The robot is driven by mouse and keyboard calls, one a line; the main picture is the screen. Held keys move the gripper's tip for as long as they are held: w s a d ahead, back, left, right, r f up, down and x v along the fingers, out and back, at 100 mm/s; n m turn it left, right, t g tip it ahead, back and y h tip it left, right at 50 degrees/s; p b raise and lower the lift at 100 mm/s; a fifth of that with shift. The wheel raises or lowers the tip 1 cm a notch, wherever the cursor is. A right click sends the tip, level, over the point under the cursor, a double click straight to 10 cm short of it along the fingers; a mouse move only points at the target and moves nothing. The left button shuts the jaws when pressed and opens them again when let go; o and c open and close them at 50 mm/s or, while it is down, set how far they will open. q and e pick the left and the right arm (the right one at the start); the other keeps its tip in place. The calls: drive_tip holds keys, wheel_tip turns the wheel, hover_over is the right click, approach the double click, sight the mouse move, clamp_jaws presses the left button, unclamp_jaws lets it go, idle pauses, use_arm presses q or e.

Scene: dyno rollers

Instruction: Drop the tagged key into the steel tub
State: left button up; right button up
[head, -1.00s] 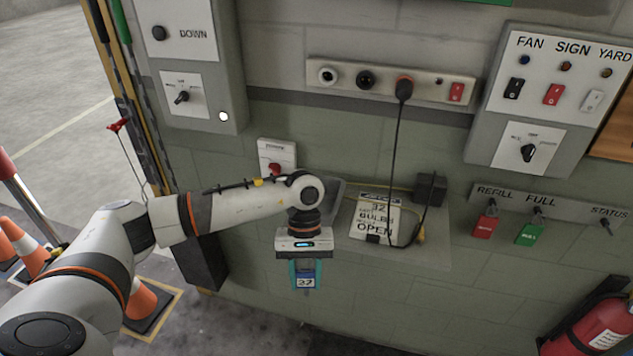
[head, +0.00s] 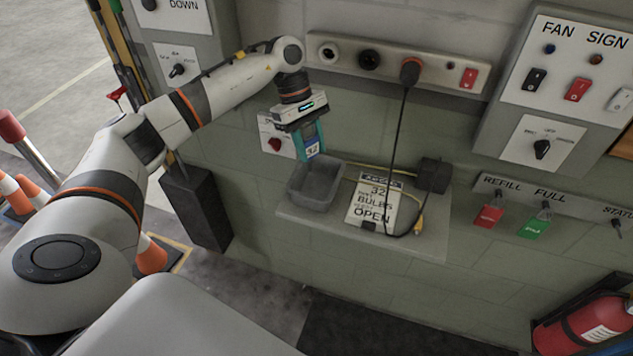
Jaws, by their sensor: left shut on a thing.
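My left gripper (head: 311,150) is shut on the tagged key, with its teal fingers pointing down. The key's small white and blue tag (head: 313,149) shows between the fingertips; the key's metal part cannot be made out. The steel tub (head: 312,206) is a grey open box on the left part of the wall shelf. In the picture the fingertips are just above the tub's back rim, and the tub looks empty. My right gripper is not in view.
The shelf (head: 290,211) also holds a sign card (head: 371,203), a black adapter (head: 434,175) and cables. A hanging black cord (head: 396,150) runs from the socket strip (head: 440,75). Red and green tags (head: 534,228) hang at the right.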

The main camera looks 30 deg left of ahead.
sight(311, 158)
use_arm(q)
wheel_tip(311, 158, down, 4)
drive_tip(key=shift+w+r+b, duration=0.1)
drive_tip(key=shift+r+b, duration=0.1)
drive_tip(key=shift+b, duration=0.25)
drive_tip(key=shift+f, duration=0.35)
drive_tip(key=o, duration=0.9)
drive_tip(key=shift+o, duration=0.8)
